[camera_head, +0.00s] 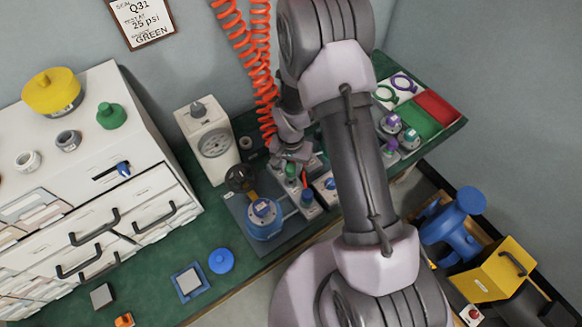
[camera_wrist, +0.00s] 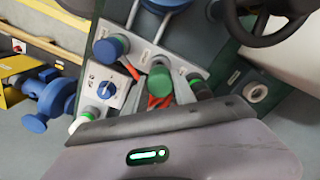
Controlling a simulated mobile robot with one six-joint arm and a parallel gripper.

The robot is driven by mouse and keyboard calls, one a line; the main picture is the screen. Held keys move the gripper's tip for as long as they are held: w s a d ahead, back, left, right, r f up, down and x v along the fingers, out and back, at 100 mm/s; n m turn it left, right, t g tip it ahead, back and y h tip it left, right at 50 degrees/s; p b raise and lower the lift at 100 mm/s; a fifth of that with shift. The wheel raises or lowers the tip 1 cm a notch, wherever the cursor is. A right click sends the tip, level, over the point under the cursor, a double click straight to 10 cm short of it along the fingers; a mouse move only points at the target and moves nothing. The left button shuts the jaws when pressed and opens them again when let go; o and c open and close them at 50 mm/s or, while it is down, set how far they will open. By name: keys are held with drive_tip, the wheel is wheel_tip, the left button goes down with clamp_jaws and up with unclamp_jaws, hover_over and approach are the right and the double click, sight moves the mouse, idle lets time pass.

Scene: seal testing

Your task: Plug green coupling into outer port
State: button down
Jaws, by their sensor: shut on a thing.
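My gripper (camera_head: 290,157) points down over the grey fixture on the green bench in the head view. It is shut on the green coupling (camera_head: 290,170), though the contact between fingers and coupling is mostly hidden. In the wrist view the green coupling (camera_wrist: 160,82) shows as a green cylinder close to the grey block with the ports. A smaller green round part (camera_wrist: 192,77) is right beside it on that block. I cannot tell whether the coupling is seated in a port. Red-orange hose (camera_wrist: 135,73) runs near the coupling.
A blue-capped part (camera_wrist: 108,47) and a blue switch box (camera_wrist: 105,88) stand close by. A blue flanged cylinder (camera_head: 264,219) with a dark handwheel (camera_head: 241,178) stands nearby. Orange coiled hoses (camera_head: 262,75) hang behind.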

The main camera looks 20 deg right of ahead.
drive_tip(key=shift+f+b, duration=1.35)
drive_tip(key=shift+f, duration=0.1)
drive_tip(key=c, duration=0.9)
unclamp_jaws()
drive_tip(key=shift+c, duration=0.2)
wheel_tip(320, 180, up, 18)
drive_tip(key=p, duration=0.6)
drive_tip(key=shift+f+p, duration=0.25)
drive_tip(key=shift+p, duration=0.1)
